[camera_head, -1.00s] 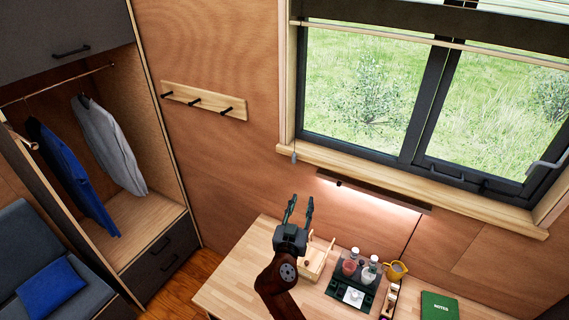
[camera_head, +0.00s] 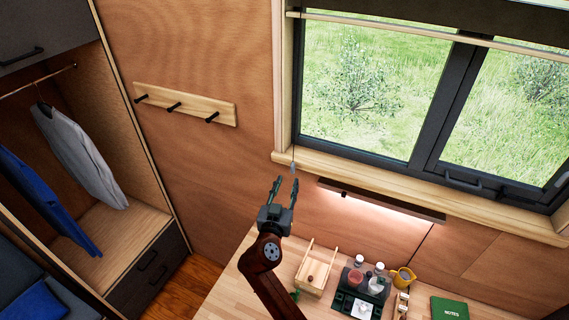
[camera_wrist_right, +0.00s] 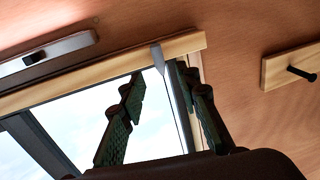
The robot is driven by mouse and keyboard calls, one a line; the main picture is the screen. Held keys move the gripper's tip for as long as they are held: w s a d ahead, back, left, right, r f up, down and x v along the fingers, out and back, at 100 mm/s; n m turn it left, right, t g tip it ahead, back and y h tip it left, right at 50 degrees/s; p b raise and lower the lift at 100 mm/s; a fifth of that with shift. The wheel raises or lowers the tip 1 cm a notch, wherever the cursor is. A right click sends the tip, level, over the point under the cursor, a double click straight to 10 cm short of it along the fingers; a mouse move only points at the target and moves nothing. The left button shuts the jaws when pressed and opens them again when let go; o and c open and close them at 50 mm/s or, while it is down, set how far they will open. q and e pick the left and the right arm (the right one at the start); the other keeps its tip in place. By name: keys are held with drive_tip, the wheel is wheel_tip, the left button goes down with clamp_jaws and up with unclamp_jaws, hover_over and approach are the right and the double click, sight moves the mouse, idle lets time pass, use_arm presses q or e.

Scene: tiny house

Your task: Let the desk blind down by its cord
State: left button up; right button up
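The dark blind (camera_head: 400,10) is drawn up at the top of the desk window, with a pale wooden rail (camera_head: 440,32) along its lower edge. Its thin cord hangs at the window's left side and ends in a small grey pull (camera_head: 293,166) by the sill's left end. My right gripper (camera_head: 286,183) is open and points up, just below the pull. In the right wrist view, the pull (camera_wrist_right: 158,58) and pale cord show between the spread fingers (camera_wrist_right: 158,78); I cannot tell whether they touch. My left gripper is not in view.
The window sill (camera_head: 400,185) and a lit shelf lamp (camera_head: 380,200) are right of the gripper. A peg rail (camera_head: 185,103) is on the left wall.

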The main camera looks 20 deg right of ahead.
sight(292, 168)
drive_tip(key=x, duration=0.2)
drive_tip(key=p+x, duration=0.1)
drive_tip(key=x, duration=0.1)
drive_tip(key=p+x, duration=0.1)
drive_tip(key=x, duration=0.1)
drive_tip(key=shift+w+d+r, duration=0.2)
drive_tip(key=shift+r, duration=0.05)
drive_tip(key=shift+w+f, duration=0.1)
drive_tip(key=shift+c, duration=0.4)
clamp_jaws()
